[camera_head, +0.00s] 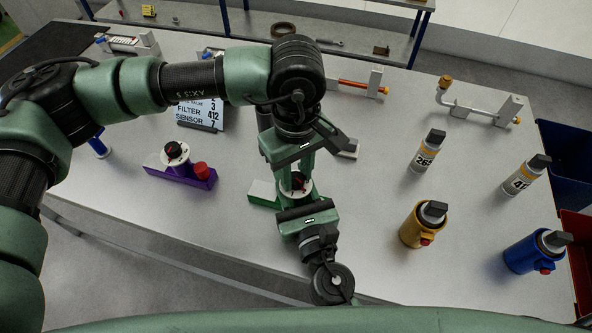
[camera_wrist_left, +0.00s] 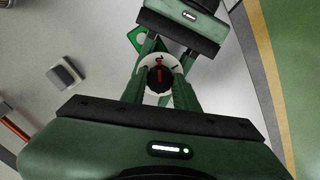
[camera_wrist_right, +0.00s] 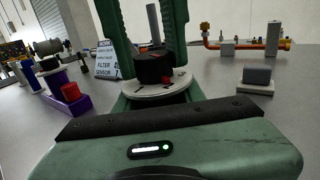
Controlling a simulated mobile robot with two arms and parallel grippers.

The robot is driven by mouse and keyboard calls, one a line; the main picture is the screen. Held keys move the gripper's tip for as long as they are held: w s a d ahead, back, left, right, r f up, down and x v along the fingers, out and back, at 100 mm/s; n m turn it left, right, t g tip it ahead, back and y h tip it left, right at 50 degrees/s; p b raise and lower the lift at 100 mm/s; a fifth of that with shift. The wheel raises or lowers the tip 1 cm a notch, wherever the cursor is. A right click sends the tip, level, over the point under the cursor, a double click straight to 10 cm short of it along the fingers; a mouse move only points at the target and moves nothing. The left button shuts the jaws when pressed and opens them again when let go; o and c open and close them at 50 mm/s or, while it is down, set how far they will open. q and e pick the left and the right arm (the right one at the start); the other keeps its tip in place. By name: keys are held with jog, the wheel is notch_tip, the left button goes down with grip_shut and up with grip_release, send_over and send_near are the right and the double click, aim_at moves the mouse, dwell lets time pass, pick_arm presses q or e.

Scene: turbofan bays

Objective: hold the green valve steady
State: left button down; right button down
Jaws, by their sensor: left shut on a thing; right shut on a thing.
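The green valve (camera_head: 262,194) stands on the table in the middle of the head view. It has a white dial with a black knob, which shows in the left wrist view (camera_wrist_left: 160,78) with a red mark. My left gripper (camera_head: 297,180) comes down from above, its fingers on both sides of the knob. My right gripper (camera_head: 293,191) comes in low from the near side and is shut on the valve's body below the dial. In the right wrist view the knob (camera_wrist_right: 153,67) sits between the left fingers. The exact finger contacts are partly hidden.
A purple valve (camera_head: 190,176) with a red cap stands to the left. Yellow (camera_head: 415,228) and blue (camera_head: 527,254) holders and two numbered cylinders stand to the right. Pipe fittings line the back.

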aim_at(296, 178)
pick_arm(q)
jog(key=shift+w+a, duration=0.1)
pick_arm(e)
jog(key=shift+d+f, duration=0.1)
pick_arm(q)
jog(key=c, duration=1.1)
grip_release()
jog(key=shift+o, duration=0.2)
notch_tip(296, 178, up, 12)
pick_arm(e)
jog(key=c, duration=0.8)
grip_release()
